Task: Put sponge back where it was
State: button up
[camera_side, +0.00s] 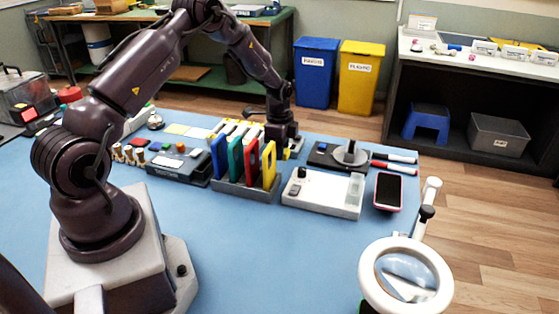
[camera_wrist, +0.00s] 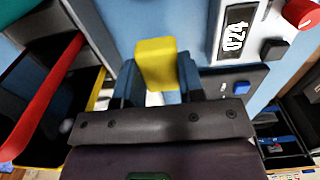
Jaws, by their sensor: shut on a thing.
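A yellow sponge (camera_wrist: 156,66) shows in the wrist view, upright between the two blue fingers of my gripper (camera_wrist: 156,90). My gripper is shut on it. In the side view my gripper (camera_side: 286,150) is low over the blue table, just behind the coloured rack. Only a small yellow patch shows at its fingers there, and the rack hides part of that area. Whether the sponge's lower edge touches the table cannot be told.
The rack (camera_side: 245,188) has blue, green, red and yellow upright panels beside my gripper. A white device (camera_side: 323,193), a dark round-topped device (camera_side: 348,155), pens and a phone (camera_side: 388,191) lie to the right. A ring magnifier (camera_side: 407,274) stands at front right.

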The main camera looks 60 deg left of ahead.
aim_at(280, 169)
jog(key=shift+f, duration=1.95)
jog(key=shift+f, duration=0.1)
jog(key=o, duration=1)
jog(key=shift+c, duration=0.2)
